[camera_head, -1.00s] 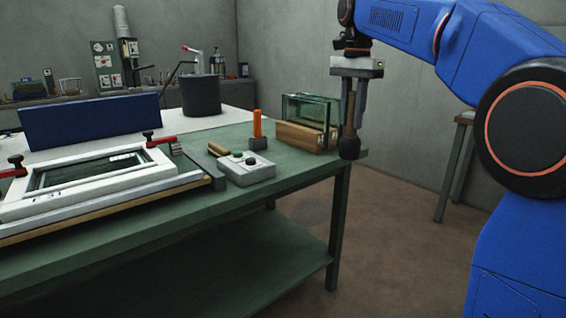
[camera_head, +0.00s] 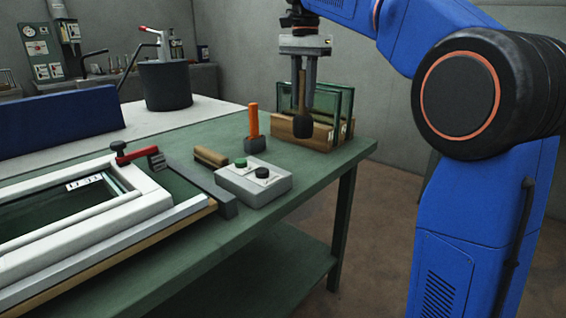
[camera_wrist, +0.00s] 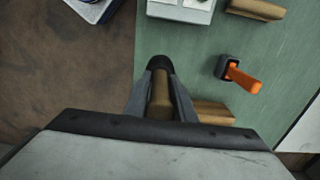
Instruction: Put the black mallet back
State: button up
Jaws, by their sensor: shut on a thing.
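The black mallet hangs upright from my gripper (camera_head: 304,84), its dark head (camera_head: 303,126) down and its handle between the jaws. My gripper is shut on the handle. In the head view the mallet overlaps the front of the wooden glass rack (camera_head: 330,137); I cannot tell the exact gap. The wrist view shows the brown handle (camera_wrist: 162,97) between the fingers and the black head (camera_wrist: 159,62) beyond, over the green table near its edge.
A white window frame (camera_head: 150,205) with a red clamp (camera_head: 137,154) lies left. Glass panes stand in the rack.

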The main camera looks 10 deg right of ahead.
aim_at(300, 130)
jog(key=shift+w+a, duration=0.2)
jog(key=shift+w, duration=0.05)
jog(key=shift+w+a+f, duration=0.1)
jog(key=shift+f, duration=4.95)
jog(key=o, duration=1.1)
jog(key=shift+c, duration=0.2)
notch_tip(300, 130, up, 12)
jog(key=shift+r, duration=0.1)
